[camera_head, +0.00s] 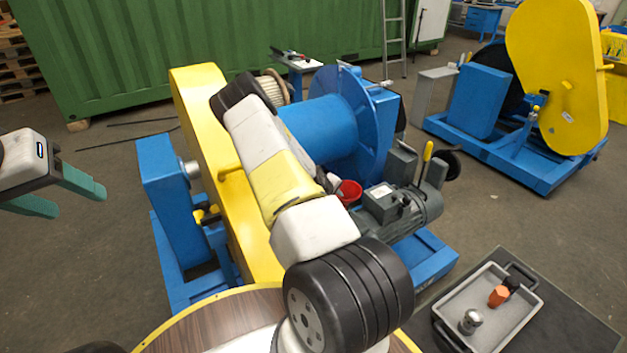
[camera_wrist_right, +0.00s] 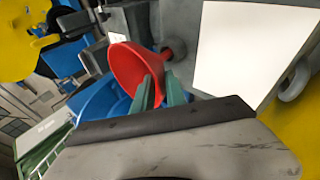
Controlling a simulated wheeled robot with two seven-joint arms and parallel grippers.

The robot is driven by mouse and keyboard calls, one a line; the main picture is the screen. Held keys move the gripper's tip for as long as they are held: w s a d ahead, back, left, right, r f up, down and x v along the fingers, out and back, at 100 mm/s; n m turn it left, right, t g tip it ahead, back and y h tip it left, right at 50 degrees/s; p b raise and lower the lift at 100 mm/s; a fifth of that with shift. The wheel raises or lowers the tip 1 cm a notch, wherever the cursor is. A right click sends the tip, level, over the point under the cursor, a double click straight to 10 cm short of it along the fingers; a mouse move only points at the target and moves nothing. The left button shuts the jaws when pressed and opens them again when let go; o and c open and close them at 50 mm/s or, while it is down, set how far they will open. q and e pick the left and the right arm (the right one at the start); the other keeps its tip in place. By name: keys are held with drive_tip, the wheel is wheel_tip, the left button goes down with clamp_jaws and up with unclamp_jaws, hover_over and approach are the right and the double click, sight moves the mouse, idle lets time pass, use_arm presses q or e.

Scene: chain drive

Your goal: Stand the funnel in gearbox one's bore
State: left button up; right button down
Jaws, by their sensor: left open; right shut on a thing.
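A red funnel (camera_head: 349,192) shows in the head view just past the end of my right arm, beside grey machine housings. In the right wrist view the funnel (camera_wrist_right: 132,68) has its wide mouth toward the camera, and its spout points right at a grey housing (camera_wrist_right: 185,18). My right gripper (camera_wrist_right: 160,88) has its green fingers shut on the funnel. The spout end is close to a round dark spot on the housing; I cannot tell whether it is inside a bore. My left gripper (camera_head: 78,198) is open and empty at the far left.
A yellow chain guard (camera_head: 200,110) and blue drum (camera_head: 320,125) stand around my right arm. A grey motor (camera_head: 405,208) lies right of the funnel. A grey tray (camera_head: 495,325) holds an orange-and-black item (camera_head: 500,294) and a metal part (camera_head: 470,321). A second drive (camera_head: 560,80) stands back right.

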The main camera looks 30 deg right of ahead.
drive_tip(key=shift+f, duration=0.1)
drive_tip(key=c, duration=1.3)
unclamp_jaws()
drive_tip(key=shift+v, duration=3.95)
